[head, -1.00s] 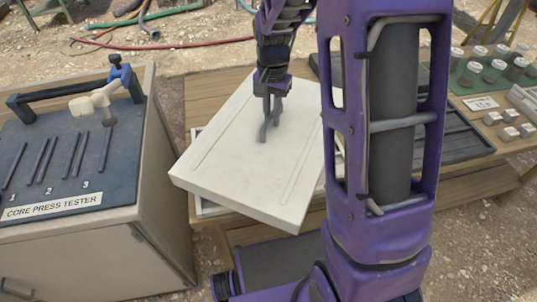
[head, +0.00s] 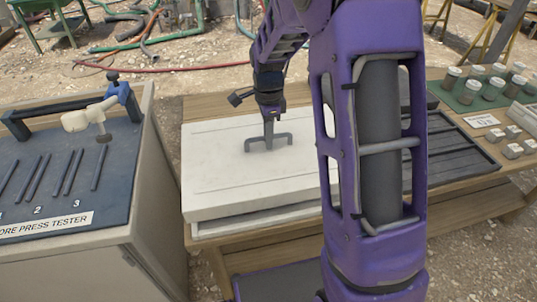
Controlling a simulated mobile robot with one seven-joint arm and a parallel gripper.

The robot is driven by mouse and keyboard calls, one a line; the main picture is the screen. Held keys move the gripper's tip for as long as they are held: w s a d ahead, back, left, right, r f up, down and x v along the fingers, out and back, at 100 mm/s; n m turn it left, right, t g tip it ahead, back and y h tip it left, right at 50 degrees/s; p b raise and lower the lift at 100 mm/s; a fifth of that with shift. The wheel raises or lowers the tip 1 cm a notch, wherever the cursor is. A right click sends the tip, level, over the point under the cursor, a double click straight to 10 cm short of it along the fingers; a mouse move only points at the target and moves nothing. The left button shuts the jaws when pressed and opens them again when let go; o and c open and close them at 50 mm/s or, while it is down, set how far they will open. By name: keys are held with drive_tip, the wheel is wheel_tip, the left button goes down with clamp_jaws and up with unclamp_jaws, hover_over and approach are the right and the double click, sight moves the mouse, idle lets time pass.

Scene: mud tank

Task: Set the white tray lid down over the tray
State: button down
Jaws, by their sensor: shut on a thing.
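The white tray lid (head: 225,188) is a wide flat slab with a grey bar handle (head: 285,139) on top. In the head view it lies level and roughly square over the white tray (head: 255,222), whose front edge shows just below it. A small offset shows at the front; whether lid and tray touch I cannot tell. My gripper (head: 269,142) is shut on the lid's handle from above. My arm hides the right part of the lid.
The core press tester (head: 60,190) stands on a cabinet to the left. A dark slotted tray (head: 455,150) lies to the right on the wooden table (head: 208,241). Several capped jars (head: 470,88) and small white-topped blocks (head: 513,150) stand further right.

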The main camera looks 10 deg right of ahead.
sight(269, 151)
drive_tip(key=shift+f+b, duration=0.35)
drive_tip(key=shift+f, duration=1.85)
drive_tip(key=shift+f, duration=0.45)
drive_tip(key=c, duration=0.8)
unclamp_jaws()
drive_tip(key=shift+c, duration=0.2)
wheel_tip(269, 151, up, 13)
drive_tip(key=shift+f+p, duration=0.1)
drive_tip(key=shift+p, duration=0.95)
